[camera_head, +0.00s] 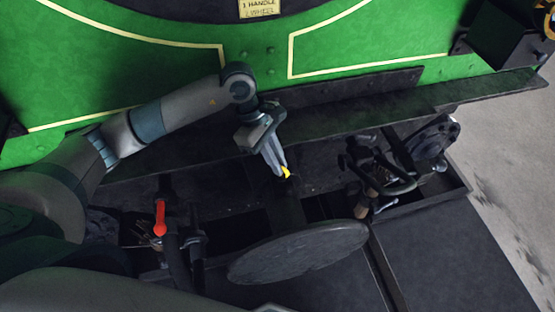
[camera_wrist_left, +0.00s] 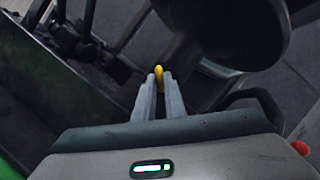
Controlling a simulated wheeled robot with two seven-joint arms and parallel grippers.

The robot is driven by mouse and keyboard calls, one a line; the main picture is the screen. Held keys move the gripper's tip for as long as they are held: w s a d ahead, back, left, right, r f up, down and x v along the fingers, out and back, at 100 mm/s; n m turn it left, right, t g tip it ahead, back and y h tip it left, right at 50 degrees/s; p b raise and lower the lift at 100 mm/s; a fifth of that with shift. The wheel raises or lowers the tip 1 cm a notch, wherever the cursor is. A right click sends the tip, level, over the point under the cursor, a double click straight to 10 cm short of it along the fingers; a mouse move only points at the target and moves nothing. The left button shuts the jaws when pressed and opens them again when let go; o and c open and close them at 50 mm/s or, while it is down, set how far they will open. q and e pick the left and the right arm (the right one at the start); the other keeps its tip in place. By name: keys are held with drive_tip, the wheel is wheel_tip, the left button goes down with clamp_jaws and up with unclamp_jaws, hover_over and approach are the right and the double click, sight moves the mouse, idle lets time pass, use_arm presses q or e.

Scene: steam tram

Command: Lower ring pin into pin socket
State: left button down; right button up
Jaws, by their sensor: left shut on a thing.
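My left gripper (camera_head: 280,170) reaches in from the left, and its fingers point down in front of the dark beam. It is shut on a small yellow thing, which I take to be the ring pin (camera_head: 286,173); only its yellow part shows between the fingertips. In the left wrist view the yellow pin (camera_wrist_left: 158,70) sticks out just past the closed fingertips (camera_wrist_left: 160,78). Just below the pin is dark metalwork around the stem behind the buffer disc. I cannot make out the pin socket there, nor whether the pin touches anything. My right gripper is not in view.
The round buffer disc (camera_head: 300,252) stands below the gripper; it also shows in the left wrist view (camera_wrist_left: 235,25). A red-handled lever (camera_head: 160,218) is at the left. Dark hoses (camera_head: 385,180) hang at the right. The long beam (camera_head: 350,115) runs behind the gripper.

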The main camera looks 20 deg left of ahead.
use_arm(q)
drive_tip(key=shift+f+b, duration=0.3)
drive_tip(key=shift+f, duration=0.05)
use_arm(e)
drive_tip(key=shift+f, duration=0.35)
use_arm(q)
drive_tip(key=c, duration=1.7)
unclamp_jaws()
drive_tip(key=shift+c, duration=0.2)
drive_tip(key=shift+w+a+r, duration=0.1)
drive_tip(key=shift+a+r, duration=0.1)
drive_tip(key=shift+r, duration=0.3)
drive_tip(key=s+b+v, duration=0.1)
drive_tip(key=b+v, duration=0.4)
drive_tip(key=v, duration=1.1)
drive_tip(key=shift+w+r, duration=0.25)
drive_tip(key=shift+w, duration=0.15)
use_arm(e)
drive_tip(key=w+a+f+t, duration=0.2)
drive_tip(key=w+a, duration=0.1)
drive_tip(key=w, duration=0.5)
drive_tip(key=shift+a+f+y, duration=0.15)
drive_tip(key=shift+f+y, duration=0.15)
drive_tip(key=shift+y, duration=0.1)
